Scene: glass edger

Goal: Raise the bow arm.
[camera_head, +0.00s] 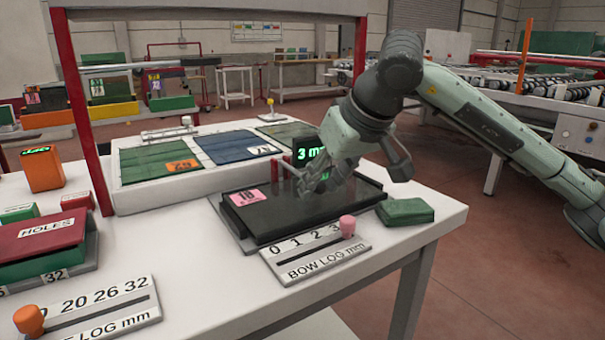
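The bow gauge is a black tray (265,225) on the white bench, with a pink "18" label (249,197) at its left end. A small display (307,151) behind it reads "3 m" in green, partly covered. Thin red posts (281,166) stand at the tray's back. My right gripper (356,181) reaches down over the tray's right half. Its fingers look spread, one dark finger to the right and the other low over the tray. The gripper hides much of the bow arm, so I cannot tell its pose or any contact. My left gripper is not in view.
A bow log slider (316,259) with a pink knob (347,226) sits in front of the tray. A green block (405,211) lies to its right. A red upright (76,110) rises at the left.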

